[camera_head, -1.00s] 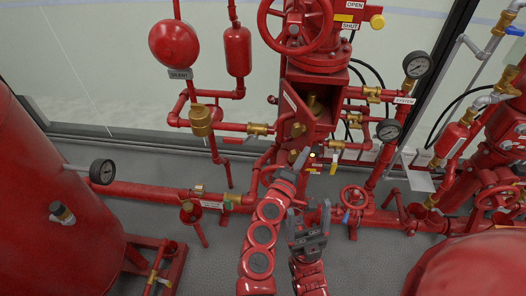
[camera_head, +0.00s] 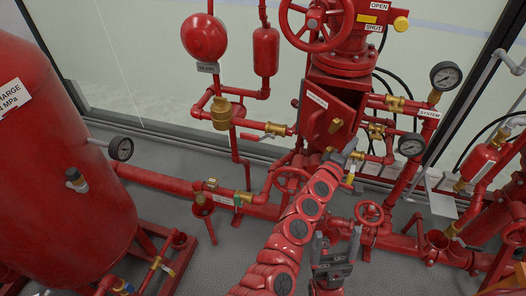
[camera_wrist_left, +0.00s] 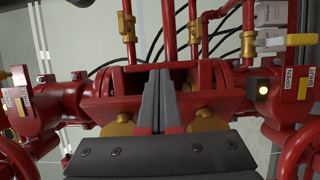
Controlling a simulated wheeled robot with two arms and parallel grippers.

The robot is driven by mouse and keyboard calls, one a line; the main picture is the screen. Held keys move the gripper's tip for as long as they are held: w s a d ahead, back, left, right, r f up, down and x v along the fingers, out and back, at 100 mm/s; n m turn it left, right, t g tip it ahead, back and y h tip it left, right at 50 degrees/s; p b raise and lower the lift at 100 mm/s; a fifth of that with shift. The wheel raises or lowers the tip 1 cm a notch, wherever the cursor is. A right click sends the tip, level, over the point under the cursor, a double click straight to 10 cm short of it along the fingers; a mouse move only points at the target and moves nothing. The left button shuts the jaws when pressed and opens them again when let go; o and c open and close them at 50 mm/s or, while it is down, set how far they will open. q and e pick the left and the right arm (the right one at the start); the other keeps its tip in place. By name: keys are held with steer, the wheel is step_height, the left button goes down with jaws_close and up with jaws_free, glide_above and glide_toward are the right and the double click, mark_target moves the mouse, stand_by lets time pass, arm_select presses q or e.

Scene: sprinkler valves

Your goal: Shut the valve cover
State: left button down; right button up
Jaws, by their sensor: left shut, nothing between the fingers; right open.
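The red valve cover (camera_head: 318,113) hangs on the front of the red valve box (camera_head: 345,87) in the head view, with a white label and a brass knob on its face. It stands at an angle to the box and covers most of the opening. My left gripper (camera_head: 347,148) is shut and empty, just below and to the right of the cover; contact cannot be told. In the left wrist view its closed fingers (camera_wrist_left: 166,85) point at red pipework, with a dark gap behind them. My right gripper (camera_head: 335,245) is open and empty, lower down.
A red handwheel (camera_head: 318,25) sits above the box. Gauges (camera_head: 445,75) and brass-valved pipes stand to its right. A brass fitting (camera_head: 221,112) and a red tank (camera_head: 60,150) are to the left. Small handwheels and floor pipes surround my arms.

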arm_select(q)
steer(key=w+d, duration=0.1)
steer(key=w+d+n+t+y+p, duration=0.1)
steer(key=d, duration=0.1)
steer(key=shift+y, duration=0.3)
stand_by(0.3)
steer(key=shift+w+f, duration=0.1)
stand_by(0.3)
stand_by(0.5)
